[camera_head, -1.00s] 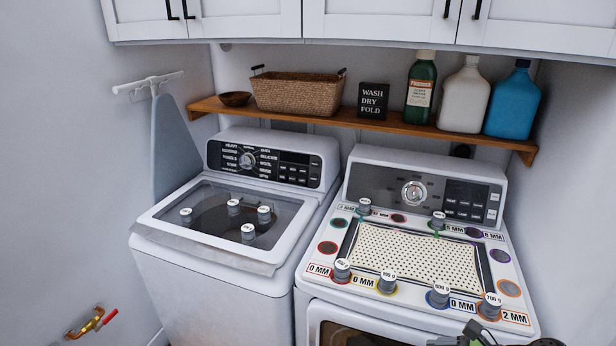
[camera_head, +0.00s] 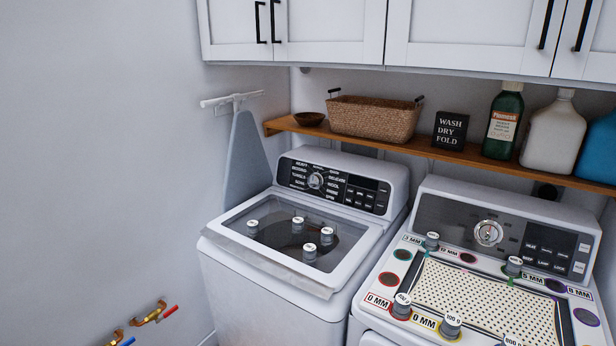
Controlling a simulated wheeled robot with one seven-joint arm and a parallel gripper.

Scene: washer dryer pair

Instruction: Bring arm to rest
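My arm and gripper do not show in the head view now, so I cannot see the gripper's pose or whether it holds anything. The washer (camera_head: 262,290) stands in the middle with several small grey weights on its glass lid (camera_head: 276,262). The dryer (camera_head: 372,332) stands to its right. On the dryer's top lies a dotted panel (camera_head: 470,300) ringed by coloured circles and MM labels. Several weights stand around it, one at the near left (camera_head: 401,307) and one at the back (camera_head: 432,241).
A wooden shelf (camera_head: 400,149) above the machines holds a wicker basket (camera_head: 372,119), a bowl, a black sign and several bottles. White cabinets (camera_head: 330,30) hang above. An ironing board (camera_head: 245,160) leans at the left wall. Pipe valves (camera_head: 152,314) stick out lower left.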

